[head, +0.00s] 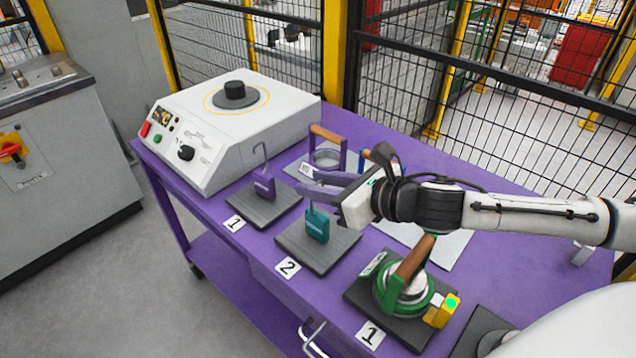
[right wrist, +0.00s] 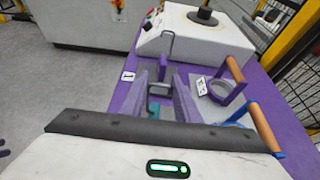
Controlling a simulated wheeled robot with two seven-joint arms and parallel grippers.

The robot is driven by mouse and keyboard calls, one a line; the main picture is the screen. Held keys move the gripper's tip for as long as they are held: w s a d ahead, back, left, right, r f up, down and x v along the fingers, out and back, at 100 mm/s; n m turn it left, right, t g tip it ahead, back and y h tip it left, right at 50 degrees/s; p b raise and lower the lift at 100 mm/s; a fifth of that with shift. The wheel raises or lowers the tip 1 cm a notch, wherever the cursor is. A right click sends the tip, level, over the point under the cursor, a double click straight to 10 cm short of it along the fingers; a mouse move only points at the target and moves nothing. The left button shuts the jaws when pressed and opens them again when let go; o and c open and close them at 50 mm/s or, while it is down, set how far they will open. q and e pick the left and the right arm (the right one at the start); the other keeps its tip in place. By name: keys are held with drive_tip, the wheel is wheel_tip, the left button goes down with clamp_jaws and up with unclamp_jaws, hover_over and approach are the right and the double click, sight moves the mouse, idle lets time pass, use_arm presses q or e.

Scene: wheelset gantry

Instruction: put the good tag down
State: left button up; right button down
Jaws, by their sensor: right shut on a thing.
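A teal tag (head: 317,225) with a thin metal hook is at the black pad (head: 290,244) by the card "2". My right gripper (head: 307,186), with purple fingers, is shut on the upper part of this tag. In the right wrist view a grey loop (right wrist: 159,89) lies between the fingers, with a bit of teal below. I cannot tell whether the tag's bottom touches the pad. A purple tag (head: 264,187) with a tall hook stands on another black pad (head: 240,208) by a card "1". The writing on the tags is too small to read. My left gripper is out of view.
A white machine (head: 235,125) stands at the back left of the purple table (head: 520,262). A wooden-handled purple ring tool (head: 328,150) is behind my gripper. A green wooden-handled tool (head: 402,290) sits on a front pad beside a yellow block (head: 440,311). Mesh fencing borders the back.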

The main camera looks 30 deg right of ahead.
drive_tip(key=c, duration=1.5)
unclamp_jaws()
drive_tip(key=shift+o, duration=0.8)
drive_tip(key=p+v, duration=0.1)
drive_tip(key=v, duration=1.1)
drive_tip(key=shift+r, duration=0.1)
